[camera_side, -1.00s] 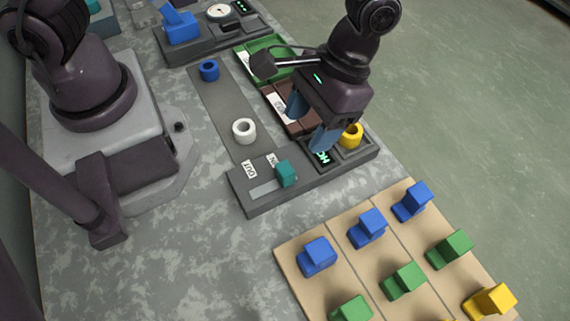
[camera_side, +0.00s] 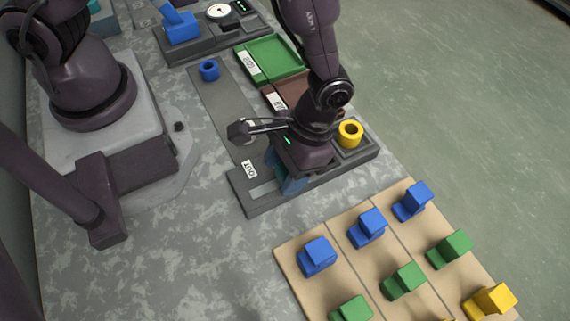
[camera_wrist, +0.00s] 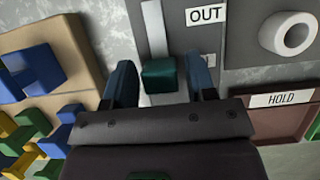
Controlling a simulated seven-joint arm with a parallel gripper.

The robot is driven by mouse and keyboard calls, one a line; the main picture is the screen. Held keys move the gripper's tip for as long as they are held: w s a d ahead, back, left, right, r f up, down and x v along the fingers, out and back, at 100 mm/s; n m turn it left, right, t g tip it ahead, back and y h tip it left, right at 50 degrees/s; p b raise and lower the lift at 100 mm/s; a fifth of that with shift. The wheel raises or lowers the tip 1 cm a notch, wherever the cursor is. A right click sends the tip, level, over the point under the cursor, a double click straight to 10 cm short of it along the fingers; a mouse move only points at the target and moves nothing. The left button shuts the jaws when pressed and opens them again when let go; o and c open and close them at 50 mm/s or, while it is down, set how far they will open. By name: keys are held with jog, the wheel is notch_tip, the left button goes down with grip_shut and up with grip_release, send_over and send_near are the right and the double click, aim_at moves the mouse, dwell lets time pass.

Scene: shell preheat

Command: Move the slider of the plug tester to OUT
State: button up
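The plug tester (camera_side: 250,205) is a grey box with a light slot and an OUT label (camera_side: 249,169); the label also shows in the wrist view (camera_wrist: 206,15). The slider's teal knob (camera_wrist: 160,75) sits at the end of the slot (camera_wrist: 154,30) away from OUT. My gripper (camera_wrist: 161,82) is open, its blue fingers on either side of the knob with visible gaps. In the side view my gripper (camera_side: 288,180) is low over the tester and hides the knob. The IN label and the display are hidden there.
A yellow ring (camera_side: 350,134) sits at the tester's right end. A white ring (camera_wrist: 288,33) lies beside the tester. Brown HOLD tray (camera_wrist: 290,115), green tray (camera_side: 272,60) and blue ring (camera_side: 209,70) are behind. A wooden board (camera_side: 300,270) with coloured blocks stands in front.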

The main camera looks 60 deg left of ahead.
aim_at(251, 196)
grip_shut()
jog(key=shift+s, duration=2.55)
jog(key=shift+o, duration=1.3)
grip_release()
jog(key=shift+w+r, duration=0.15)
jog(key=shift+r, duration=0.1)
jog(key=v, duration=1.2)
jog(key=shift+w+r, duration=0.15)
jog(key=shift+r, duration=0.1)
